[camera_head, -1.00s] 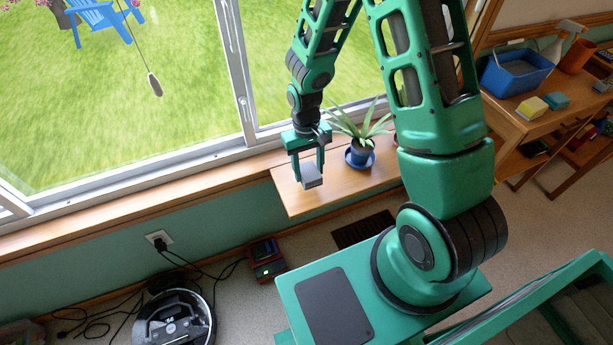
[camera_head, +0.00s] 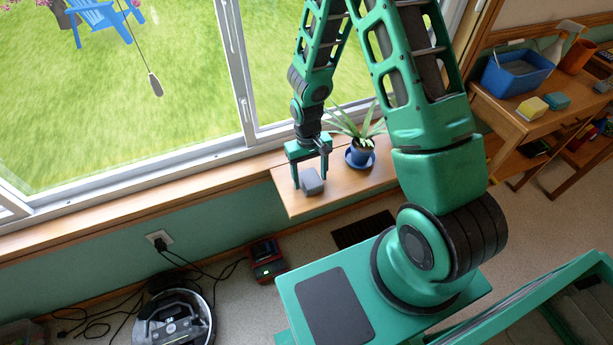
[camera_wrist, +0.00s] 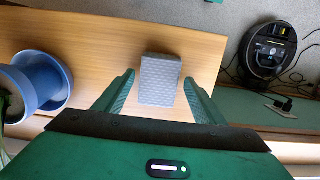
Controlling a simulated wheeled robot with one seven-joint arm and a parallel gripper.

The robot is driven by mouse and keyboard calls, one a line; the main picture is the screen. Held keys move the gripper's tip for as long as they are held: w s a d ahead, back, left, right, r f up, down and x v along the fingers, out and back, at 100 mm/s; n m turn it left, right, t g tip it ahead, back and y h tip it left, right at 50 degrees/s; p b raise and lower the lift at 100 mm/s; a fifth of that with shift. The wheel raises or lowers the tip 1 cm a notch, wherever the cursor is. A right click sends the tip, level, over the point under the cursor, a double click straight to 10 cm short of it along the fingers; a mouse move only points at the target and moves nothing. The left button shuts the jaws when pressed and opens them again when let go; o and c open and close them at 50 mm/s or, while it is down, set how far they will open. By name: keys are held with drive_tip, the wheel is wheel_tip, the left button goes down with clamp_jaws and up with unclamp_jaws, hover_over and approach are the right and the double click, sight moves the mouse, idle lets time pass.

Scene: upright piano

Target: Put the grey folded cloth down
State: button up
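The grey folded cloth (camera_head: 311,183) lies on the wooden shelf (camera_head: 296,207) below the window. In the wrist view, the cloth (camera_wrist: 160,80) shows a quilted pattern and sits between the two fingers, with a small gap on each side. My gripper (camera_head: 310,179) is open, its green fingers pointing down on either side of the cloth. The wrist view also shows my gripper (camera_wrist: 159,79) spread wider than the cloth.
A potted plant in a blue pot (camera_head: 360,153) on a blue saucer stands on the shelf, right of my gripper. The window (camera_head: 180,159) is behind. A robot vacuum (camera_head: 172,318) and cables are on the floor. The shelf front is clear.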

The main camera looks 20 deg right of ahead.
sight(308, 175)
drive_tip(key=shift+r, duration=0.1)
wheel_tip(308, 175, up, 12)
drive_tip(key=w, duration=0.2)
drive_tip(key=s+d+r+m, duration=0.3)
drive_tip(key=s+d+r, duration=0.6)
drive_tip(key=d+r, duration=0.45)
drive_tip(key=s+d+r+m, duration=0.1)
drive_tip(key=s+r, duration=0.3)
drive_tip(key=s, duration=0.4)
drive_tip(key=s+d+r+m+t, duration=0.1)
drive_tip(key=s+r, duration=0.3)
drive_tip(key=s, duration=0.4)
drive_tip(key=shift+s+d+r+m, duration=0.2)
drive_tip(key=shift+d+m, duration=0.2)
drive_tip(key=shift+m, duration=0.3)
drive_tip(key=shift+o, duration=0.7)
